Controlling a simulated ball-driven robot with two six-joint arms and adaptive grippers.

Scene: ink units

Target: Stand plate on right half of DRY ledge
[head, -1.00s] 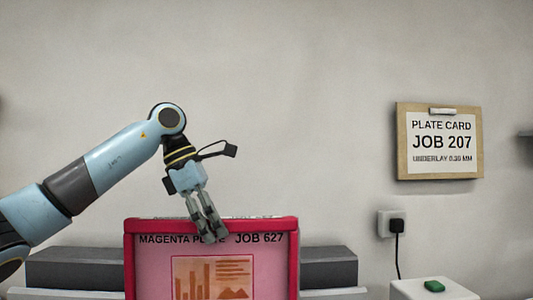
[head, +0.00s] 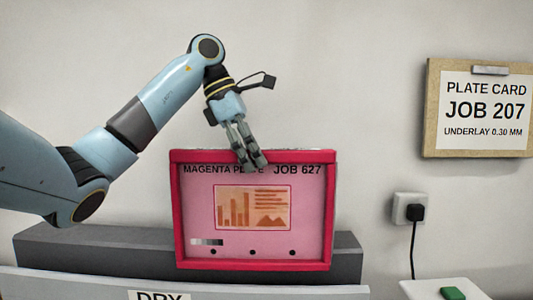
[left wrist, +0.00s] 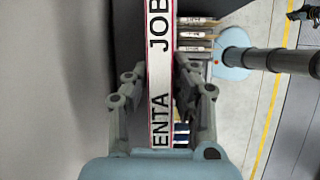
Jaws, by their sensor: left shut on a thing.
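The plate (head: 310,205) is a pink panel in a magenta frame, marked MAGENTA PLATE JOB 627, upright in the head view. My left gripper (head: 252,162) is shut on the middle of its top edge and hides part of the label. In the left wrist view the plate's edge (left wrist: 160,75) runs between the fingers (left wrist: 160,95). The dark grey ledge (head: 90,245) is behind and beside the plate, with a light front strip marked DRY (head: 160,296) below. I cannot tell whether the plate's bottom touches the ledge. My right gripper is out of view.
A plate card (head: 485,108) reading JOB 207, UNDERLAY 0.30 MM hangs on the wall at right. A black plug sits in a wall socket (head: 408,208) below it. A white box with a green button (head: 452,293) stands at the lower right.

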